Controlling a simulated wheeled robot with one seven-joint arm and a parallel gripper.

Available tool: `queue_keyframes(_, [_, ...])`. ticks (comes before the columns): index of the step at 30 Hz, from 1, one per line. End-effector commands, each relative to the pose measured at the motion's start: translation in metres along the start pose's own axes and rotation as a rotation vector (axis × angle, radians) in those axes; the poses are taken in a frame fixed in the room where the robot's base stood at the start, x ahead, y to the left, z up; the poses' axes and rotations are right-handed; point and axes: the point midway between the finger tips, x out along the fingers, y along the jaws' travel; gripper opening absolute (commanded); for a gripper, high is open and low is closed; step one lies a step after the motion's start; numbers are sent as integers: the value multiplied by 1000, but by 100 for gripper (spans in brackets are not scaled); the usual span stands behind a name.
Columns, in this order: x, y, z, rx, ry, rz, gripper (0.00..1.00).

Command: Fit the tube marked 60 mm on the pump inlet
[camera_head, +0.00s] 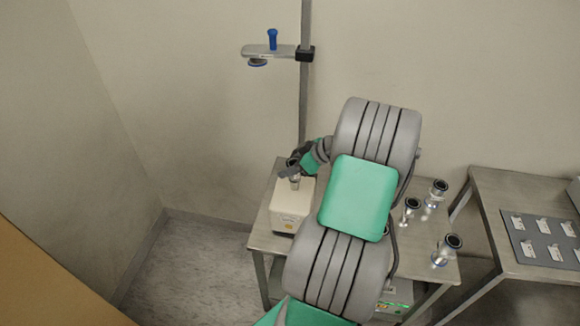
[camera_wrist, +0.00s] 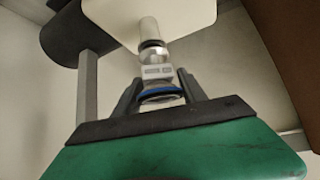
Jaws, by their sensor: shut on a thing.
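My gripper (camera_wrist: 160,88) is shut on a tube (camera_wrist: 157,57) with a blue ring at its near end. The tube has a white label, too blurred to read. The tube's far end meets or overlaps the white pump (camera_wrist: 115,12) in the wrist view; I cannot tell whether it is seated on the inlet. In the head view, my gripper (camera_head: 295,164) is above the white pump (camera_head: 291,204) on the steel table (camera_head: 262,240), and the tube (camera_head: 294,182) shows small beneath it. My arm hides part of the table.
Several other tubes, including one at the front right (camera_head: 446,250), stand on the table's right side. A pole (camera_head: 304,100) behind the pump carries a bracket (camera_head: 270,50) with a blue-topped part. A second table (camera_head: 500,205) at right holds a grey board (camera_head: 545,240) with labelled cards.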

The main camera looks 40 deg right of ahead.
Motion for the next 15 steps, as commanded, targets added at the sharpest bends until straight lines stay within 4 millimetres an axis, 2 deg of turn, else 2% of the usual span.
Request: queue_keyframes(15, [5,0,4,-1,1,1,4])
